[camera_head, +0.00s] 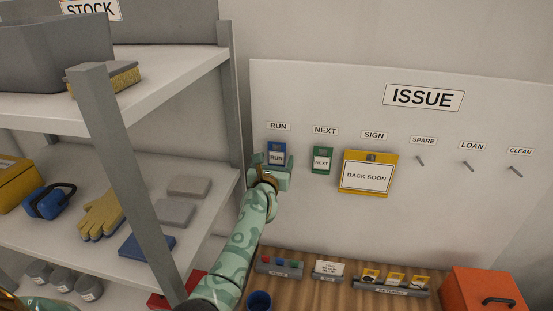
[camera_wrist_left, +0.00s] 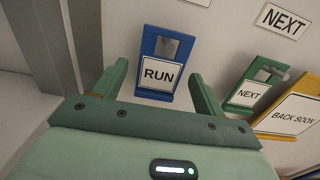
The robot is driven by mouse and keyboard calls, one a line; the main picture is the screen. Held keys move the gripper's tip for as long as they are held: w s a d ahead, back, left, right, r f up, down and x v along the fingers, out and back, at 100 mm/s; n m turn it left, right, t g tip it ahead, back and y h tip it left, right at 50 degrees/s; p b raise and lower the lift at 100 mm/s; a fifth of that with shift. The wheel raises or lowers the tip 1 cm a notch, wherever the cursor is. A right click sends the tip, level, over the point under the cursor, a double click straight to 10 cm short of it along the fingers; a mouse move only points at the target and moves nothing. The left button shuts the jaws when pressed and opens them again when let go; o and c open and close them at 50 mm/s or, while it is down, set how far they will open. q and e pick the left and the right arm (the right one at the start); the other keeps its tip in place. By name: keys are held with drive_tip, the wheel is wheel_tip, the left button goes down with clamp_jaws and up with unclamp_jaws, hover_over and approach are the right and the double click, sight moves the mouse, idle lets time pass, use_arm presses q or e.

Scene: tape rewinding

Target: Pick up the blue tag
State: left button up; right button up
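The blue tag (camera_head: 276,150) hangs under the RUN label on the white ISSUE board. Its white face reads RUN. In the left wrist view the blue tag (camera_wrist_left: 161,72) stands upright between and beyond the two fingers. My left gripper (camera_head: 273,166) is just in front of the tag's lower part in the head view. My left gripper (camera_wrist_left: 160,85) is open, with one finger on each side of the tag and a visible gap to each. The tag's lower edge is partly hidden by the gripper in the head view. I cannot pick out my right gripper.
A green NEXT tag (camera_head: 321,159) and a yellow BACK SOON sign (camera_head: 367,173) hang to the right. Several bare pegs, such as the SPARE peg (camera_head: 420,161), follow. A grey shelf post (camera_head: 225,100) stands close left. A wooden counter (camera_head: 335,294) with small holders lies below.

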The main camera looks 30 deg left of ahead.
use_arm(q)
drive_tip(key=c, duration=0.8)
drive_tip(key=shift+r, duration=0.2)
drive_tip(key=v, duration=1.8)
drive_tip(key=shift+d+r+b, duration=0.1)
drive_tip(key=shift+b, duration=0.3)
